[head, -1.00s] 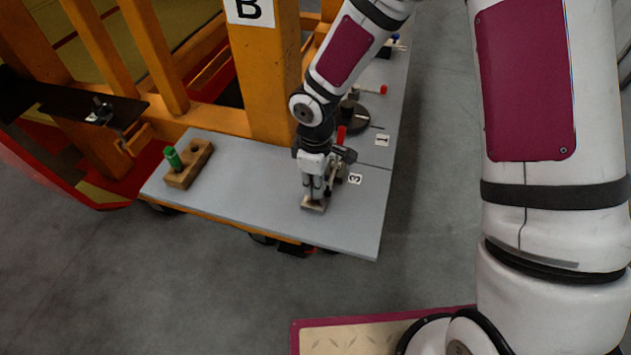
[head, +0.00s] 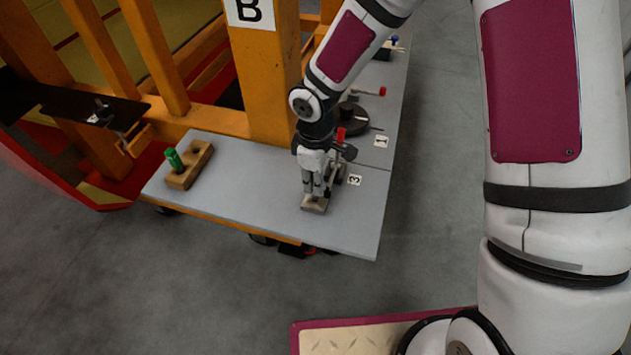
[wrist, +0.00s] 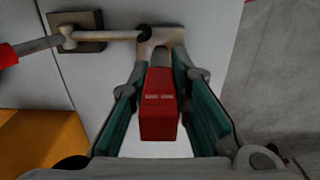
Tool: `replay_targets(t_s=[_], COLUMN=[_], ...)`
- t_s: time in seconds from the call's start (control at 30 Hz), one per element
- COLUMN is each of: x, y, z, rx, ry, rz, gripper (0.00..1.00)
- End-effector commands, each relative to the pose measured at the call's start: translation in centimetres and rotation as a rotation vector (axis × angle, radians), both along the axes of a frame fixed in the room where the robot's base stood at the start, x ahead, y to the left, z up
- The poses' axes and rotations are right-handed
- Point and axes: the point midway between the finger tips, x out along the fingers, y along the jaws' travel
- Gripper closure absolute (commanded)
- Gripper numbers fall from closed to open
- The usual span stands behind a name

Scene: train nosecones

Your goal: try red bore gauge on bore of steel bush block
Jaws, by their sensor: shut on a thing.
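My gripper (wrist: 159,90) is shut on the red bore gauge (wrist: 160,108), its teal-padded fingers on either side of the red handle. The gauge's grey end (wrist: 161,57) points at the steel bush block (wrist: 164,35) and overlaps it in the wrist view. The bore is hidden behind the gauge, so I cannot tell whether the tip is inside it. In the head view my gripper (head: 315,186) is directly above the block (head: 314,205), which sits near the front of the grey table. The gauge is not clear there.
A toggle clamp with a red handle (wrist: 8,55) reaches its arm onto the block. On the grey table (head: 250,195) stand a wooden block (head: 188,167) with a green gauge (head: 174,159) and a dark round part (head: 352,115). An orange post (head: 265,85) rises behind.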

Motion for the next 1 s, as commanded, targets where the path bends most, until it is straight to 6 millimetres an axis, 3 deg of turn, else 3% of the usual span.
replay_targets(t_s=[0.7,1.0], x=[0.1,0.1], y=[0.1,0.0], z=[4.4,4.5], rx=[0.001,0.001], ry=[-0.004,-0.003], rz=[0.001,0.001], gripper=[1.00,1.00])
